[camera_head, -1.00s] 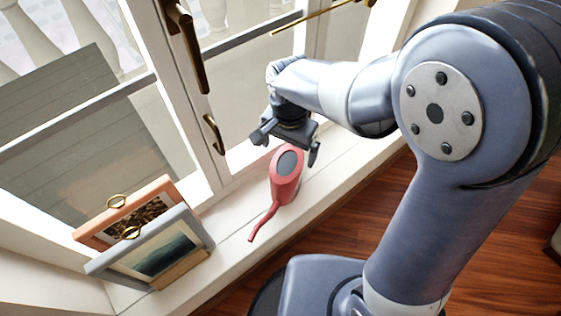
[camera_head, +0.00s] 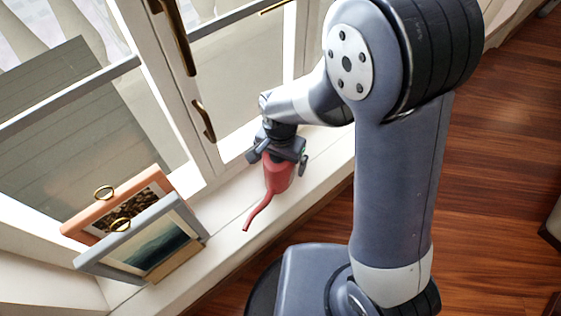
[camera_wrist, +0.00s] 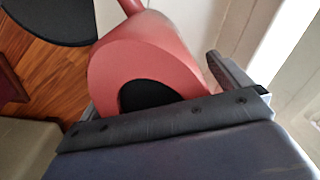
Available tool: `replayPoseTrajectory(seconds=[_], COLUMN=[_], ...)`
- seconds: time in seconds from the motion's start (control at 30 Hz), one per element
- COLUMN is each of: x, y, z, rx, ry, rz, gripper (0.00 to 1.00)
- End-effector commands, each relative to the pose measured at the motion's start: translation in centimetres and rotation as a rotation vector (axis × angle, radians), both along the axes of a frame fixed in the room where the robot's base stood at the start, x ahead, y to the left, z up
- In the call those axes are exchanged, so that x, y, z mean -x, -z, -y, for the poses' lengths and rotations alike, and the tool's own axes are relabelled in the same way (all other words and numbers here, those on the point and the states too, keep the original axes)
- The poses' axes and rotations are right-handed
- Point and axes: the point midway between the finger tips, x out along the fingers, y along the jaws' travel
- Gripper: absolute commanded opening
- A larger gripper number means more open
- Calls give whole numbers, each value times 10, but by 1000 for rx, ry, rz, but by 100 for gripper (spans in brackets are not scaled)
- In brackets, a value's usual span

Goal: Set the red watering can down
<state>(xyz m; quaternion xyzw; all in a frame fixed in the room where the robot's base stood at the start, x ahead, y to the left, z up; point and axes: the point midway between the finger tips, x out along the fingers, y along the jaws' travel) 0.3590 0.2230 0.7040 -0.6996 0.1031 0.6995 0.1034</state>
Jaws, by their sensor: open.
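The red watering can (camera_head: 277,178) stands on the white window sill, its long spout (camera_head: 258,213) pointing toward the lower left. My gripper (camera_head: 277,160) is open at the top of the can, with its fingers on either side and its body hiding the can's dark opening in the head view. In the wrist view the red can (camera_wrist: 150,62) fills the middle, with its dark opening partly hidden behind my gripper. Whether the fingers touch the can I cannot tell.
Two framed pictures, one pink (camera_head: 76,228) and one grey (camera_head: 95,262), stand on the sill (camera_head: 318,165) left of the can. The window with brass handles (camera_head: 203,120) rises behind. Wooden floor (camera_head: 490,170) lies to the right.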

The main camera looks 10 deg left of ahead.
Motion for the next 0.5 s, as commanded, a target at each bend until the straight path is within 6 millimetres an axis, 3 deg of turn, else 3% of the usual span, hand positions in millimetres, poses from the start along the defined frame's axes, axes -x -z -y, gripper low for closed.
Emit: replayPoseTrajectory(seconds=[0.17, 0.5], x=[0, 0], y=[0, -1], z=[0, 0], rx=[0, 0], ry=[0, 0], rz=[0, 0], gripper=[96, 68])
